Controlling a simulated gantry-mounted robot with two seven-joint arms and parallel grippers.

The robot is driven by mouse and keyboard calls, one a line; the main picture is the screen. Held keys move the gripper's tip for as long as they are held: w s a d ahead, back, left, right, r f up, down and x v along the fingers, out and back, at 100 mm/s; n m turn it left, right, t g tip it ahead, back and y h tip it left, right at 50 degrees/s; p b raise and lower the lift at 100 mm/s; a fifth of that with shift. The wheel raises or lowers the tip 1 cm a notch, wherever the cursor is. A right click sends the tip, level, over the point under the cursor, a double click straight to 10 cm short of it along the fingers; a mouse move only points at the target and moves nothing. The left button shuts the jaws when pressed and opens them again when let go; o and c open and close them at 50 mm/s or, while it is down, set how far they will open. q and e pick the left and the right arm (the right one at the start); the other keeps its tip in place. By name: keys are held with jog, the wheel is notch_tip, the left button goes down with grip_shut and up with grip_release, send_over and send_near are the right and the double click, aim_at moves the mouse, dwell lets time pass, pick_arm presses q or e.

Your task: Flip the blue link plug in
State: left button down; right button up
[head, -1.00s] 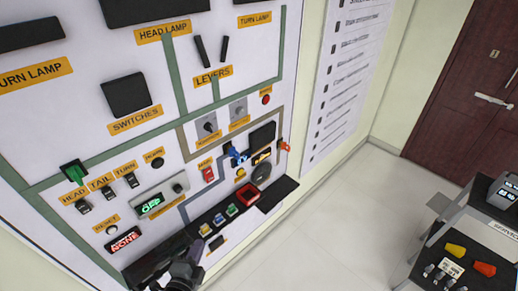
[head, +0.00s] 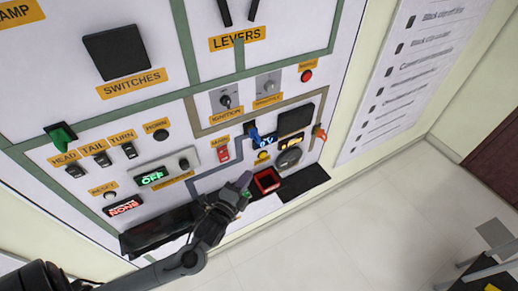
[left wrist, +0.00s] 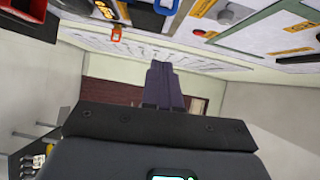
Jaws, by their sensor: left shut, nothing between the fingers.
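The blue link plug (head: 257,137) is on the panel, right of the red main switch (head: 222,149) and next to a small blue-lit display (head: 267,142). Whether it is fully in or tilted is too small to tell. A blue part (left wrist: 165,5) shows at the top edge of the left wrist view. My left gripper (head: 243,183) is shut and empty, below and slightly left of the plug, apart from it in the head view. Its purple-grey fingers also show together in the left wrist view (left wrist: 164,72). My right gripper is not in view.
An orange lever (head: 320,133) sticks out at the panel's right edge, also in the left wrist view (left wrist: 117,32). A red open bin (head: 267,181) is on the black ledge (head: 303,182). Open floor (head: 370,220) lies right of the panel.

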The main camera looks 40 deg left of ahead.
pick_arm(q)
jog(key=a+p+x, duration=0.2)
jog(key=p+x, duration=0.1)
jog(key=x, duration=1)
jog(key=shift+s+a, duration=0.35)
jog(key=shift+a, duration=0.05)
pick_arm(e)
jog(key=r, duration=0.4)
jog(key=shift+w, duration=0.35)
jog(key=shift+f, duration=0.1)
